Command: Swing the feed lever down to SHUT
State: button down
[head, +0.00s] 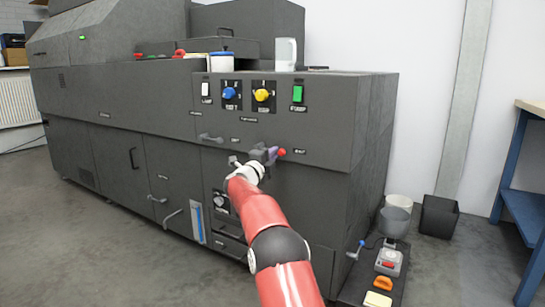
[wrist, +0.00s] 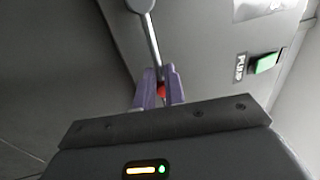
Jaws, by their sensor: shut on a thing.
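The feed lever shows in the wrist view as a bare metal rod (wrist: 152,40) running from a round grey pivot (wrist: 141,5) down to a red knob (wrist: 161,91). My gripper (wrist: 160,94) has its two purple fingers on either side of the red end and is shut on it. In the head view my gripper (head: 272,154) is at the front of the dark grey machine, and the red knob (head: 282,152) shows just right of the fingers. A small label (head: 299,151) lies right of the knob, too small to read surely. My gripper and wrist hide most of the rod there.
Above are a blue knob (head: 229,93), a yellow knob (head: 263,95) and a green switch (head: 297,93). A grey handle (head: 210,137) juts out at the upper left. The floor at left is clear.

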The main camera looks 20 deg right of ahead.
jog(key=shift+s+d+f, duration=0.1)
jog(key=shift+d+f, duration=0.1)
jog(key=shift+d, duration=0.05)
jog(key=c, duration=1.5)
grip_release()
jog(key=shift+s+r, duration=0.15)
jog(key=shift+a, duration=0.1)
jog(key=v, duration=0.7)
jog(key=shift+s+a+b, duration=0.2)
jog(key=shift+b, duration=0.2)
